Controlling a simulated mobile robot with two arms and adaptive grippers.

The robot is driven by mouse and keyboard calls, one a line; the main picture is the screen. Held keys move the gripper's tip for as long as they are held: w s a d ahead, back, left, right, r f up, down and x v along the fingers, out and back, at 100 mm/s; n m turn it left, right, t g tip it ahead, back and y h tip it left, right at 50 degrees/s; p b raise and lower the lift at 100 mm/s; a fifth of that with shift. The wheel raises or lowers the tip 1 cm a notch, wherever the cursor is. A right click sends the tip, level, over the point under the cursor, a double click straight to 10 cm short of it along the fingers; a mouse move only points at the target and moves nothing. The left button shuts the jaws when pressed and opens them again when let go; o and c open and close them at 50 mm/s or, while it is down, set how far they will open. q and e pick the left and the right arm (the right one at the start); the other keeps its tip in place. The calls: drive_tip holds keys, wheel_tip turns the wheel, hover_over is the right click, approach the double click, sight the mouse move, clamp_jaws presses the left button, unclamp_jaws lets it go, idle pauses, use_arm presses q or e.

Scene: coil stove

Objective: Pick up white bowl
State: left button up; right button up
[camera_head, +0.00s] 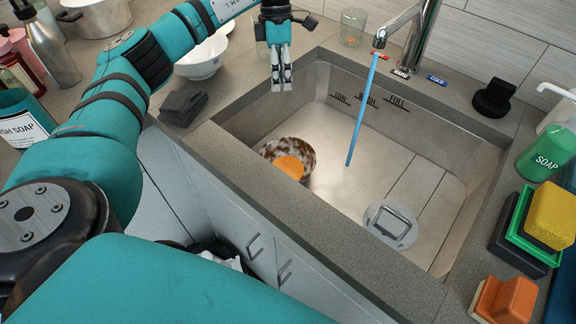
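A white bowl (203,62) stands upright on the counter left of the sink, partly hidden by my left arm. My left gripper (281,86) points down above the sink's back left corner, to the right of the bowl and apart from it. Its fingertips look close together with nothing between them, but the angle does not show how far they are open. A bowl (304,152) with brown stains sits in the sink with an orange thing (289,167) at it. My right gripper is not in view.
Water (361,110) runs from the faucet (402,22) into the sink (415,165). A dark folded cloth (183,106) lies before the bowl. A glass (352,28) stands behind the sink. Bottles (52,45) are at left; soap (545,155) and sponges (552,213) at right.

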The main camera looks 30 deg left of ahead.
use_arm(q)
drive_tip(key=p, duration=0.2)
approach(282, 139)
drive_tip(key=w+x, duration=0.1)
drive_tip(key=x, duration=0.4)
drive_tip(key=shift+s+p+x, duration=0.15)
drive_tip(key=shift+s+x, duration=0.05)
drive_tip(key=shift+x, duration=1.25)
drive_tip(key=shift+s+p+x, duration=0.15)
drive_tip(key=shift+s+x, duration=0.05)
drive_tip(key=shift+x, duration=1.25)
drive_tip(key=shift+a+r, duration=0.1)
drive_tip(key=shift+r, duration=0.05)
drive_tip(key=shift+c, duration=0.2)
clamp_jaws()
